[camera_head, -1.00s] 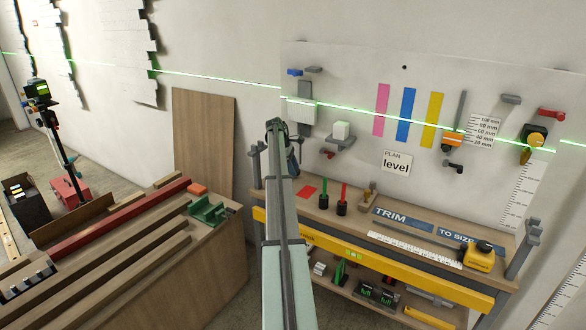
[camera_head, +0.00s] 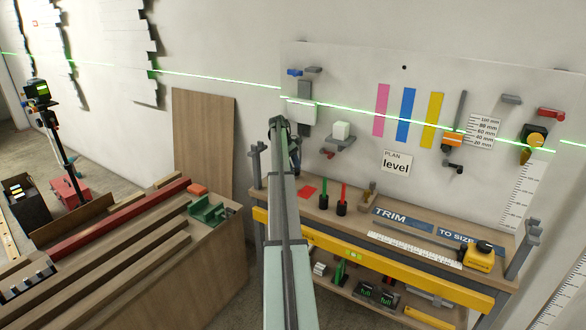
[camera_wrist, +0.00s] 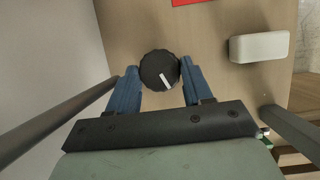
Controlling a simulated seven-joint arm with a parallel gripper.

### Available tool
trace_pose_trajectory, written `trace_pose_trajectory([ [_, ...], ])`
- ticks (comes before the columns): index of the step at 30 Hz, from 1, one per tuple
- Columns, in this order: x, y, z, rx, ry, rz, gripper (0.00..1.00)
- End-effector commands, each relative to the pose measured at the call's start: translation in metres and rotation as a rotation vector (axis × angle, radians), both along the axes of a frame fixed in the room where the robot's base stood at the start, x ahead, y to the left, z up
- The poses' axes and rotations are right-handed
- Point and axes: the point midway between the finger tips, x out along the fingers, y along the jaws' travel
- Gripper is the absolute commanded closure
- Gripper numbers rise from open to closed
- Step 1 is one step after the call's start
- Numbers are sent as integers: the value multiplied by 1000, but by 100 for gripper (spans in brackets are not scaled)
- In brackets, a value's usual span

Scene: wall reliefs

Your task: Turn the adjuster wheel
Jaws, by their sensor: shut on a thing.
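The adjuster wheel (camera_wrist: 157,66) is a round black knob with a ridged rim and a white mark on its face. In the wrist view it sits between the two blue fingers of my gripper (camera_wrist: 160,74), which are shut on it from both sides. The white mark points down and slightly right. In the head view my arm hides the wheel, and only a small part of my gripper shows beside the wrist at the left end of the workbench (camera_head: 445,233).
A pale rounded block (camera_wrist: 258,46) lies right of the wheel in the wrist view, and a red patch (camera_wrist: 188,2) is at the top edge. In the head view, red and green sticks in black holders (camera_head: 333,200) stand right of my arm. The wall board (camera_head: 460,90) rises behind.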

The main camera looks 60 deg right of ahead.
Motion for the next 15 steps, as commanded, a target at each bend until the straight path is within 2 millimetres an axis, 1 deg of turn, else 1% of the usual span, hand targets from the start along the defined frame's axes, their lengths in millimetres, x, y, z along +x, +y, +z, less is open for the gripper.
trace_pose_trajectory([
  [3,0,0,0,1,1,-34,80],
  [12,0,0,0,0,1,-39,80],
  [13,0,0,0,0,1,-39,48],
  [15,0,0,0,0,1,-38,41],
])
